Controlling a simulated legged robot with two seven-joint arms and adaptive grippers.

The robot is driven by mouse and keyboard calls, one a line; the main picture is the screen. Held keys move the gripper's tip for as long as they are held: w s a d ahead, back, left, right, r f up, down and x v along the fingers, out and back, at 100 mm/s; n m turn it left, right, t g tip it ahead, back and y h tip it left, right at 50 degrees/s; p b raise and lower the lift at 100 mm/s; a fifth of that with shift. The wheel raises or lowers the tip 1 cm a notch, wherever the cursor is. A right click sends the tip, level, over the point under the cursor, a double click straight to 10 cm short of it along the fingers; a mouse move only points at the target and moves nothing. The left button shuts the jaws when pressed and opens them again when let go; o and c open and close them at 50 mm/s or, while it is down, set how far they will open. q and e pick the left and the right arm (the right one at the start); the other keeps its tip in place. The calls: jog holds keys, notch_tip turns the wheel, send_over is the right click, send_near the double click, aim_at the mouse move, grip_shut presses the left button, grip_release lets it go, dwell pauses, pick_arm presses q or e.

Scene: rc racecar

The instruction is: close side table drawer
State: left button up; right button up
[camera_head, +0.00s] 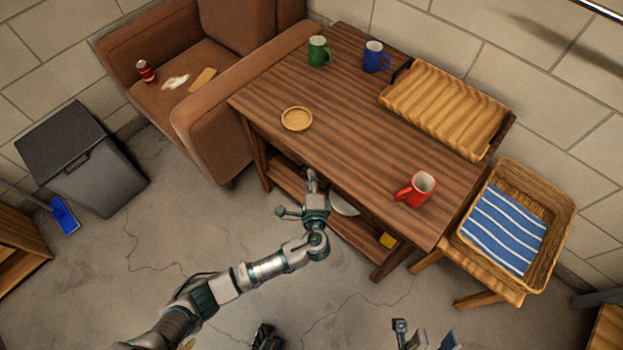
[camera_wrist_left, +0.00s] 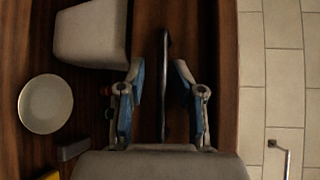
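The striped wooden table (camera_head: 345,115) stands in the middle of the head view. My left gripper (camera_head: 297,194) is at its near long side, with its fingers spread. In the left wrist view my left gripper (camera_wrist_left: 158,72) has its fingers apart, one on each side of a thin dark bar (camera_wrist_left: 164,100) that looks like a handle on dark wood. I cannot tell if they touch it. No drawer front is clear in the head view, so how far a drawer is out cannot be told. My right gripper (camera_head: 422,330) is open and empty at the bottom edge.
A red mug (camera_head: 421,187), green mug (camera_head: 318,51), blue mug (camera_head: 376,58), round coaster (camera_head: 297,118) and tray (camera_head: 445,103) are on the table. A white plate (camera_wrist_left: 46,104) sits beside my left gripper. A basket (camera_head: 562,200), armchair (camera_head: 150,45) and bin (camera_head: 85,165) stand around.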

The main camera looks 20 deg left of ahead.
pick_arm(q)
jog(key=shift+a, duration=0.2)
jog(key=shift+s, duration=0.2)
jog(key=v, duration=1.1)
jog(key=shift+s+d, duration=0.25)
